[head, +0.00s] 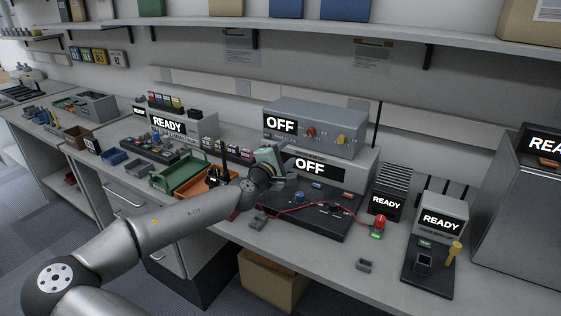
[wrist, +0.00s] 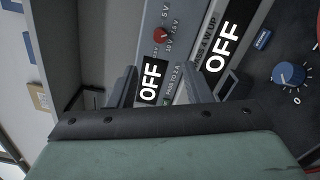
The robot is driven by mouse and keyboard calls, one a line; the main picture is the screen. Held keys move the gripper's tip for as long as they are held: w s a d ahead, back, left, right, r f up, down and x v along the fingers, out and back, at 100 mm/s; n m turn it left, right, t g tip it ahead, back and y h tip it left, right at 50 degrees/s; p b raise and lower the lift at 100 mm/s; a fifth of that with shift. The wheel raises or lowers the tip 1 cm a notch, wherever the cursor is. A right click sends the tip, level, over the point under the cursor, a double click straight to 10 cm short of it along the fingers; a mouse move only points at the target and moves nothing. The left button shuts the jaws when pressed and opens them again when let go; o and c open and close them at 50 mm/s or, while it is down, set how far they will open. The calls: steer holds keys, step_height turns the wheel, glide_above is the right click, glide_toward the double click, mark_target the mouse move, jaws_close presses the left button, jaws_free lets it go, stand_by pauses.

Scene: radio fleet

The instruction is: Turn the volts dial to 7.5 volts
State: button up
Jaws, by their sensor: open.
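The volts dial is a small red knob (head: 310,132) on the front of the grey-blue box (head: 335,118), right of its OFF display. In the wrist view the red knob (wrist: 161,36) has printed marks around it, including 5 V, 7.5 V and 10 V. I cannot tell which mark it points at. My gripper (head: 277,163) is in front of the stacked boxes, below and left of the knob. In the wrist view my gripper (wrist: 181,74) has its fingers spread with nothing between them. The knob is beyond the fingertips and apart from them.
A yellow knob (head: 341,140) is right of the red one. A lower box (head: 345,172) also shows OFF. In front lies a dark panel (head: 325,222) with a blue knob (wrist: 289,73) and a red cable (head: 290,210). A green tray (head: 180,178) is left of my gripper.

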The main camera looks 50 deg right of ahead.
steer(key=shift+v, duration=1.7)
